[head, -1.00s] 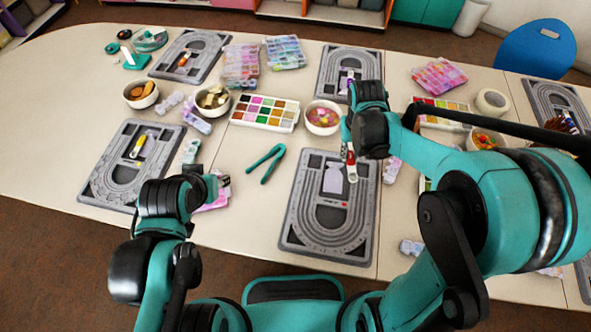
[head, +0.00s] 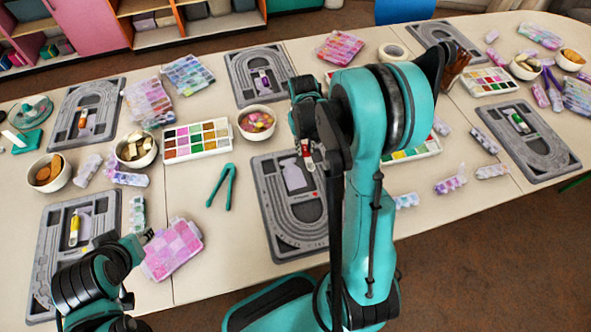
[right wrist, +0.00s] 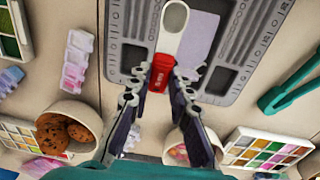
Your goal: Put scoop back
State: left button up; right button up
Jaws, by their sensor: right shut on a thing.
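My right gripper (head: 305,152) is over the far part of the middle grey bead board (head: 265,215). It is shut on a small scoop (head: 306,150) with a red end and a white part. In the right wrist view the scoop (right wrist: 172,20) is between the fingertips (right wrist: 162,77), its red end nearest me, over the board (right wrist: 130,62). A pale grey flat shape (head: 294,177) lies on the board beside the scoop. I cannot tell the gap between scoop and board. My left gripper (head: 146,238) is at the pink bead box; its fingertips are too small to read.
A pink bead box (head: 172,248) lies by my left gripper. Teal tweezers (head: 222,187) lie left of the middle board. A bead bowl (head: 256,122) and a paint tray (head: 197,140) stand behind. Another board (head: 525,140) lies at right. Bare table shows around the tweezers.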

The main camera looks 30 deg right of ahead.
jog(key=b, duration=0.1)
send_over(296, 173)
notch_tip(296, 173, down, 3)
jog(key=shift+a+r, duration=0.1)
notch_tip(296, 173, down, 4)
jog(key=shift+b, duration=1.1)
jog(key=shift+r, duration=0.1)
jog(key=shift+f+b, duration=0.45)
jog(key=shift+f, duration=0.15)
jog(key=o, duration=0.9)
